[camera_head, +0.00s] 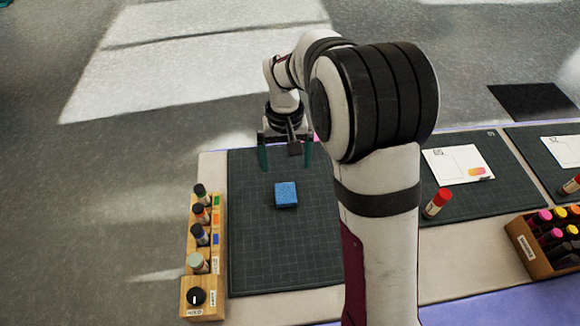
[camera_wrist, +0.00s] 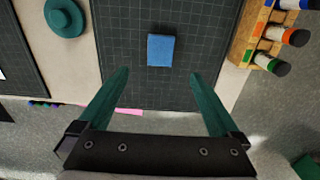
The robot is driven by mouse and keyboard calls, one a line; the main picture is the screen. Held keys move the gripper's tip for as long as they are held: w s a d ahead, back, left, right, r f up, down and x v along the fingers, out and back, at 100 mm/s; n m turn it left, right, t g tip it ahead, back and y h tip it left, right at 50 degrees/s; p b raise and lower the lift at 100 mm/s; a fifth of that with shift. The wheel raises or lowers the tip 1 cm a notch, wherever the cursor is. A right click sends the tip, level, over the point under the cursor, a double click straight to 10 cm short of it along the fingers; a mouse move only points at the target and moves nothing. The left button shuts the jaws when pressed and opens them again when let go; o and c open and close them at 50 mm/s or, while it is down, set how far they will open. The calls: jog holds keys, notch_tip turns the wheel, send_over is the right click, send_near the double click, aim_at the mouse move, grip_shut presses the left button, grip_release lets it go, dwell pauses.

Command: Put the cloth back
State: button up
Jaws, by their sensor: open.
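A small blue folded cloth (camera_head: 286,194) lies flat on the dark gridded mat (camera_head: 262,255). It also shows in the wrist view (camera_wrist: 160,50), beyond my fingertips and roughly midway between them. My gripper (camera_head: 289,160) is open and empty, above the far end of the mat, with its two green fingers spread apart. In the wrist view the fingers (camera_wrist: 159,75) stand wide on either side with nothing between them. A wooden rack (camera_head: 204,265) stands along the mat's left edge, with several capped bottles and a black item in its front end.
A green round object (camera_wrist: 64,17) lies beside the mat in the wrist view. A pink strip (camera_wrist: 127,111) lies near the table edge. To the right are a second mat with a white card (camera_head: 457,164), a red-capped stick (camera_head: 437,203) and a crate of markers (camera_head: 534,258). The mat around the cloth is clear.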

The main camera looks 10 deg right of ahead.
jog(key=s+d+r+m+y, duration=0.15)
jog(key=s+r, duration=0.25)
jog(key=s, duration=0.4)
jog(key=s+d+r+m+h, duration=0.1)
jog(key=s+r+m, duration=0.1)
jog(key=s+r, duration=0.4)
jog(key=s+f+m+y, duration=0.1)
jog(key=s+f+m, duration=0.1)
jog(key=s, duration=1.2)
jog(key=shift+a, duration=0.3)
jog(key=w+d+r+n, duration=0.1)
jog(key=w+d, duration=0.2)
jog(key=w+d+r+n, duration=0.1)
jog(key=w+d, duration=0.2)
jog(key=w+d+n, duration=0.1)
jog(key=w+d, duration=0.2)
jog(key=shift+d+r+h, duration=0.35)
jog(key=shift+d+r, duration=0.05)
jog(key=w+d+n, duration=0.2)
jog(key=w+d, duration=0.1)
jog(key=d, duration=0.5)
jog(key=shift+n+h, duration=0.25)
jog(key=shift+h, duration=0.15)
jog(key=f, duration=0.3)
jog(key=d+f, duration=0.1)
jog(key=f, duration=0.5)
jog(key=shift+w+d+f, duration=0.15)
jog(key=shift+f, duration=0.15)
